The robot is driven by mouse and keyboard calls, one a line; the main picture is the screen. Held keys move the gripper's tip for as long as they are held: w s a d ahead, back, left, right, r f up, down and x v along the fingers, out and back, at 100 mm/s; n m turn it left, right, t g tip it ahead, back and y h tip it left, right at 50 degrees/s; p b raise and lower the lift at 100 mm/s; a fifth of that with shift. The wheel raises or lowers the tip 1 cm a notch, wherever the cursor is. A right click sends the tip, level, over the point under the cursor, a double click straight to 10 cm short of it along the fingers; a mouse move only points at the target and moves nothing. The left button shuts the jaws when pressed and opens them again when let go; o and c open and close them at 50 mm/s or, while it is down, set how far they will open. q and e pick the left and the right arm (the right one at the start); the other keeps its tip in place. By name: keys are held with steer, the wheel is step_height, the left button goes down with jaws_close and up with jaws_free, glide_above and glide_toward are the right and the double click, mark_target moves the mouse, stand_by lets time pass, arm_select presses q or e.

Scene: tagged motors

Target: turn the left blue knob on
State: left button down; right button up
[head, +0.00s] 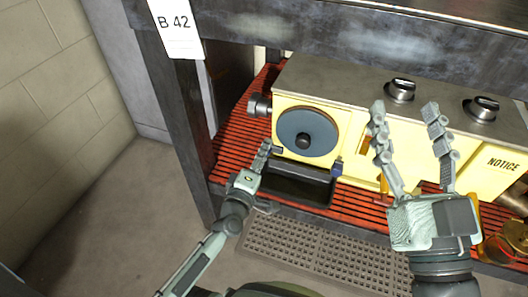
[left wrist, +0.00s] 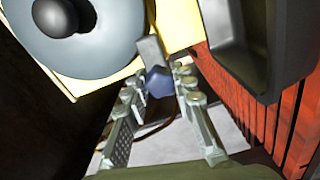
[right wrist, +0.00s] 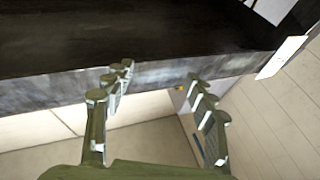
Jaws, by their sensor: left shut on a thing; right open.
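The left blue knob (head: 277,150) sits at the lower left of the round grey-blue disc on the yellow machine. In the left wrist view the blue knob (left wrist: 158,84), with a grey bar above it, lies between the fingertips. My left gripper (head: 265,152) is shut on this knob; in the head view its fingers partly cover it. A second blue knob (head: 336,168) is at the lower right of the disc. My right gripper (head: 405,112) is open and empty in front of the yellow panel, with its fingers pointing up.
The yellow machine (head: 358,158) stands on a red slatted shelf (head: 228,150). A dark tray (head: 300,188) is below the disc (head: 308,130). Two black knobs (head: 400,89) (head: 482,106) are on top. A metal post (head: 178,120) stands left. A dark beam (right wrist: 150,84) crosses the right wrist view.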

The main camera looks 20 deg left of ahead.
arm_select(q)
steer(key=shift+n, duration=0.9)
steer(key=shift+n+b, duration=0.35)
steer(key=shift+n, duration=0.45)
steer(key=shift+n+b, duration=0.35)
steer(key=shift+n, duration=0.95)
arm_select(e)
steer(key=shift+s+d+r+t, duration=0.15)
steer(key=shift+d+r+t, duration=0.05)
steer(key=shift+r+t, duration=0.3)
steer(key=shift+s+d+r+t, duration=0.2)
steer(key=shift+r+t, duration=0.15)
steer(key=shift+r, duration=0.15)
steer(key=shift+s+d+r+t, duration=0.15)
steer(key=shift+r+t, duration=0.3)
steer(key=shift+r, duration=0.05)
arm_select(q)
steer(key=c, duration=1.3)
jaws_free()
steer(key=shift+o, duration=0.2)
arm_select(e)
steer(key=shift+r+y, duration=0.15)
steer(key=shift+y, duration=0.15)
